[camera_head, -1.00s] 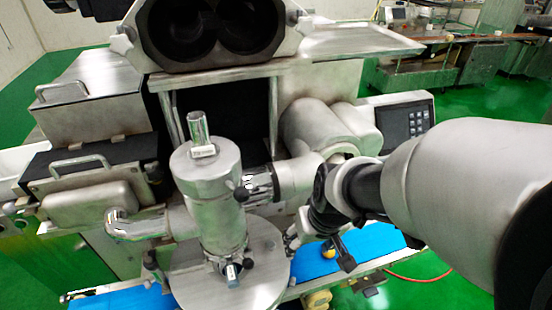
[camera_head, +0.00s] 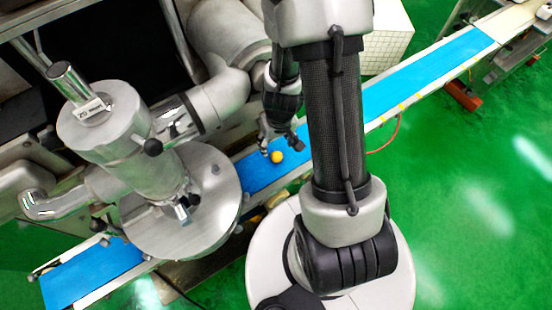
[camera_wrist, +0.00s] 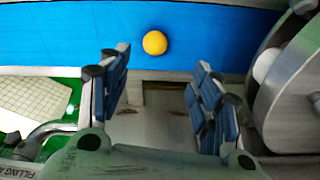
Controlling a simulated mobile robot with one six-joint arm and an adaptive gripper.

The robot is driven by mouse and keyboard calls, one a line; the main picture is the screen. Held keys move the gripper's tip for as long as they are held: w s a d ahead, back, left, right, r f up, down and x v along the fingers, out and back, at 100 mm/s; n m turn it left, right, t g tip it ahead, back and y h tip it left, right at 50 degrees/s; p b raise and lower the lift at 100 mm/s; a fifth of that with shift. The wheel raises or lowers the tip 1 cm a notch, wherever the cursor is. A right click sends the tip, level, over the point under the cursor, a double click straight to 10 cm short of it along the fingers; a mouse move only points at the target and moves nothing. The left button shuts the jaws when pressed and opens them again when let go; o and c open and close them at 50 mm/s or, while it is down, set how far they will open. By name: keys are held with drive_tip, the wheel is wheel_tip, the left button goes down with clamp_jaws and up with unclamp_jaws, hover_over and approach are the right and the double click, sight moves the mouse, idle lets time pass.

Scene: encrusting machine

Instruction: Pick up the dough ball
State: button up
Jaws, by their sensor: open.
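The dough ball (camera_head: 277,157) is a small yellow-orange ball on the blue conveyor belt (camera_head: 256,178), just right of the round metal plate of the machine. In the wrist view the dough ball (camera_wrist: 155,43) lies on the blue belt (camera_wrist: 60,38), beyond the fingertips and close to midway between them. My gripper (camera_head: 282,143) is above the belt beside the ball in the head view. In the wrist view my gripper (camera_wrist: 158,80) has its two blue-padded fingers wide apart with nothing between them.
The encrusting machine's metal cylinder (camera_head: 115,125) and round plate (camera_head: 205,225) stand left of the ball. In the wrist view a round metal part (camera_wrist: 290,100) is close to the right finger. The belt to the upper right is clear. A white gridded box (camera_head: 388,45) stands behind it.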

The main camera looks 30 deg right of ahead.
drive_tip(key=b, duration=0.4)
hover_over(277, 155)
drive_tip(key=f, duration=0.4)
drive_tip(key=a+f, duration=0.1)
drive_tip(key=f, duration=0.1)
drive_tip(key=shift+s+f, duration=0.2)
drive_tip(key=f+b, duration=0.3)
drive_tip(key=d+f+b, duration=0.1)
drive_tip(key=f, duration=0.1)
drive_tip(key=shift+w+f+b, duration=0.1)
drive_tip(key=shift+w+b, duration=0.1)
drive_tip(key=shift+b, duration=0.2)
drive_tip(key=shift+c, duration=0.3)
drive_tip(key=c, duration=1.1)
